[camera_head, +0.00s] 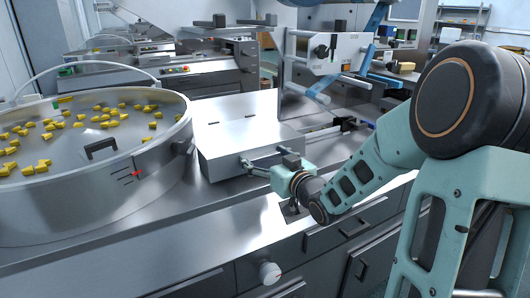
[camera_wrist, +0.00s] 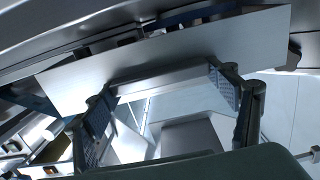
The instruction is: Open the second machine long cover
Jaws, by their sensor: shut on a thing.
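The long cover (camera_head: 240,142) is a silver, box-like metal lid on the machine bench, right of the round bowl. It looks lowered onto the bench. My gripper (camera_head: 258,165) is at the cover's front right edge, with its fingers on either side of a metal handle bar. In the wrist view, the handle (camera_wrist: 165,80) spans between the two finger pads of my gripper (camera_wrist: 168,105), which is shut on its ends. A flat metal panel (camera_wrist: 165,52) lies just beyond the handle. The far side of the cover is hidden in the wrist view.
A large round metal bowl (camera_head: 95,190) with yellow pieces stands at left, close to the cover. A white control box (camera_head: 330,52) stands on rods behind. The bench front has drawers (camera_head: 345,228) and a round knob (camera_head: 270,273). The bench top before the cover is clear.

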